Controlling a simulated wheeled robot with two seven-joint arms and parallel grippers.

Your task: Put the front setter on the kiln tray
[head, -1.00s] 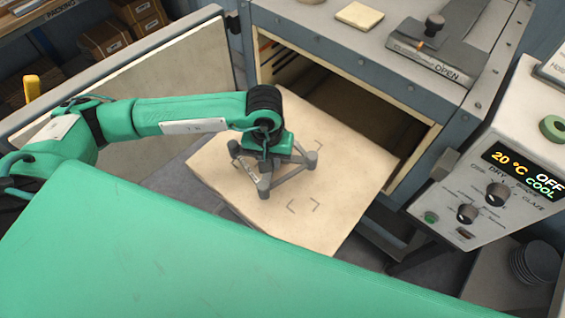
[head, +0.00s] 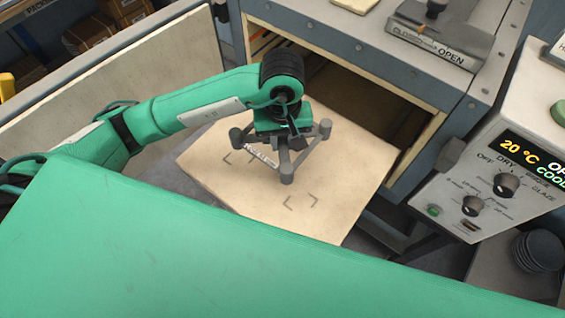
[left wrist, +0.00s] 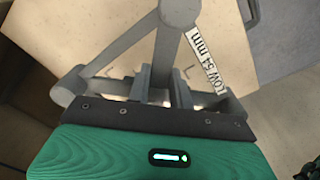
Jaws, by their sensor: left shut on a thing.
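The setter (head: 288,165) is a grey triangular frame with stubby posts at its corners. My left gripper (head: 283,135) is shut on it and holds it over the pale kiln tray (head: 320,225). In the left wrist view the setter (left wrist: 135,40) shows a white label reading "low 54 mm", and the gripper (left wrist: 160,88) has its fingers around a part of the frame. The tray carries dark corner marks, some in front of the setter and some to its left. I cannot tell whether the posts touch the tray. My right gripper is not in view.
The tray sticks out of the open kiln (head: 370,75), whose door (head: 100,90) stands open at left. A control panel (head: 500,180) stands at right, with dark stacked discs (head: 540,250) below it. A green surface fills the foreground.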

